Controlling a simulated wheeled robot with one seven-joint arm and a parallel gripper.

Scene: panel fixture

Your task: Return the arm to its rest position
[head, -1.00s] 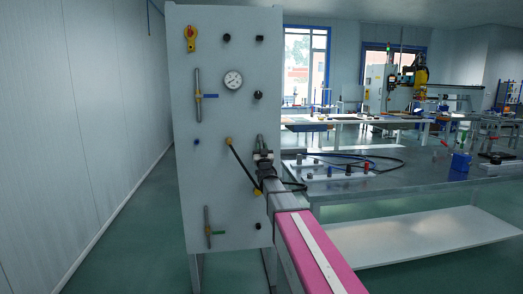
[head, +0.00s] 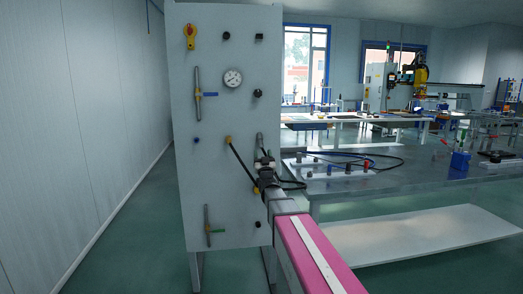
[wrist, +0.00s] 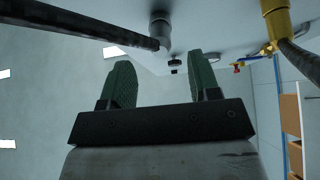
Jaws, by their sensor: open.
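My arm, with a pink and white link, reaches from the lower right of the head view towards the panel (head: 225,110). My gripper (head: 264,160) is in front of the panel's right edge. In the wrist view my gripper (wrist: 160,72) has two green-padded fingers spread apart, with nothing between them. A grey metal fitting (wrist: 160,28) on the panel shows beyond the fingers, with a dark hose (wrist: 85,24) crossing close by. I cannot tell whether the gripper touches the hose.
The panel carries a red and yellow switch (head: 190,35), a gauge (head: 233,78) and lever handles. A black hose (head: 242,164) joins two yellow fittings beside my gripper. A grey workbench (head: 400,180) with cables and fittings stands right of my arm. The floor at left is clear.

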